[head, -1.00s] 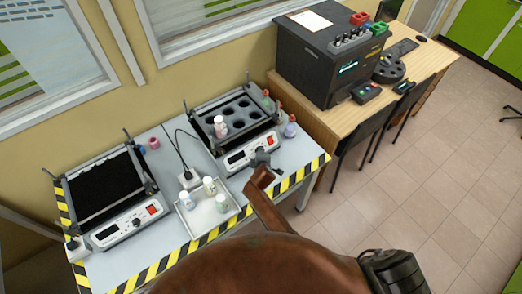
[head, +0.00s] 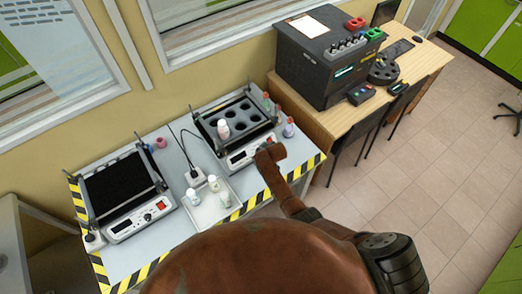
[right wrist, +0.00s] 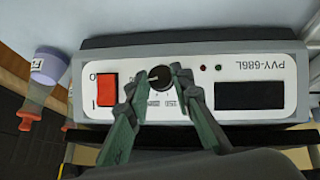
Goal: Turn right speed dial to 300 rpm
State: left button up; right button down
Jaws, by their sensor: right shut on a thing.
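The right speed dial (right wrist: 158,78) is a small black knob with a white pointer mark. It sits on the white control panel (right wrist: 180,104) of the right shaker (head: 198,132). In the right wrist view the panel appears upside down, with small numbers around the dial partly hidden by the fingers. My right gripper (right wrist: 160,90) is shut on the dial, one fingertip at each side. In the head view my right gripper (head: 262,152) is at the panel's front and hides the dial. The pointer's exact setting is too small to read. My left gripper is not in view.
A red switch (right wrist: 107,90) and a dark display (right wrist: 249,95) flank the dial. A white tray (head: 232,211) with bottles stands in front, left of my arm. A second shaker (head: 128,224) stands further left. A capped bottle (head: 288,130) stands at the right shaker's right side.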

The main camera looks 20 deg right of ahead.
jog(key=shift+d+m+y+p, duration=0.1)
jog(key=shift+m+y+p, duration=0.35)
jog(key=shift+m, duration=0.45)
jog(key=shift+s+f, duration=0.1)
jog(key=shift+f, duration=0.05)
jog(key=c, duration=1.7)
grip_release()
jog(key=shift+w+v, duration=0.15)
jog(key=shift+v, duration=2.85)
jog(key=shift+w+v, duration=0.15)
jog(key=shift+v, duration=2.9)
jog(key=shift+d, duration=0.2)
